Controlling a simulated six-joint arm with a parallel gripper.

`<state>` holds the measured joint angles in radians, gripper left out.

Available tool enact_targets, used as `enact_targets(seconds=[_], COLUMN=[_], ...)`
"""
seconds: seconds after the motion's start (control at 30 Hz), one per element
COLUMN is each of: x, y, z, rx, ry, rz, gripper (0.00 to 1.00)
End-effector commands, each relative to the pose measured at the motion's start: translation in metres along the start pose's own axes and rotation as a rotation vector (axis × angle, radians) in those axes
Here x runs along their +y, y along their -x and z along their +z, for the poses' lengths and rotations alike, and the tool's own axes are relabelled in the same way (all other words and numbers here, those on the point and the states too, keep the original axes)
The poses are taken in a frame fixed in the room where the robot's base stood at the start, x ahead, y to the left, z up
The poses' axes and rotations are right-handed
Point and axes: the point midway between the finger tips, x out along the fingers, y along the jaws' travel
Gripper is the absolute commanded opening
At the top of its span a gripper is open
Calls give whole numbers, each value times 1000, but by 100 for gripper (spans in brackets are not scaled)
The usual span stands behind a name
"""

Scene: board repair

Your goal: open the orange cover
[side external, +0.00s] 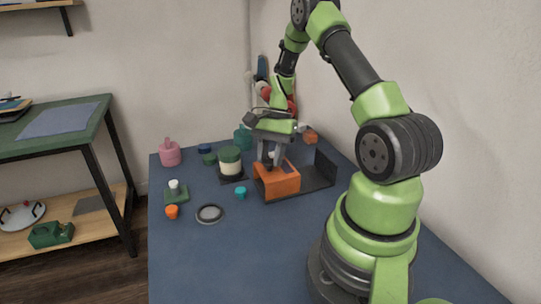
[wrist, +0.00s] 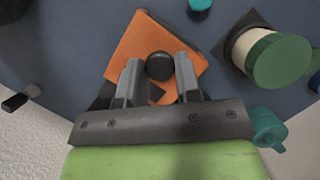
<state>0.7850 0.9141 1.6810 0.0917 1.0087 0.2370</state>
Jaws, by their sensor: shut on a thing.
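The orange cover (side external: 281,181) sits on a dark base at the middle of the blue table in the side view. In the wrist view the orange cover (wrist: 143,42) lies below my gripper, with a round black knob (wrist: 160,66) on its top. My gripper (side external: 269,161) is right at the top of the cover. In the wrist view the two grey fingers of my gripper (wrist: 159,72) stand on either side of the knob, shut on it. Part of the cover is hidden behind the fingers.
A green-lidded cream jar (side external: 230,162) stands left of the cover. A dark upright panel (side external: 325,166) rises at the right end of the base. A grey ring (side external: 209,213), a teal cap (side external: 241,192) and an orange cap (side external: 172,211) lie on the table. The front of the table is clear.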

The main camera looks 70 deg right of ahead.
Motion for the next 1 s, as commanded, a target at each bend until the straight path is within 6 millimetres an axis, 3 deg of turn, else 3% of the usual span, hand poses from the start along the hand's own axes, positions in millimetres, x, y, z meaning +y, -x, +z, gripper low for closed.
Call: enact_targets(seconds=[0.13, 0.47, 0.83, 0.87, 0.97, 1.0], x=[8, 56, 62, 61, 61, 61], y=[4, 22, 24, 24, 24, 24], z=[-9, -54, -57, -57, -57, -57], rx=[-1, 0, 0, 0, 0, 0], ry=[-5, -4, 2, 2, 2, 1], rz=[-3, -5, -2, -2, -2, -2], gripper=[0, 0, 0, 35, 57, 57])
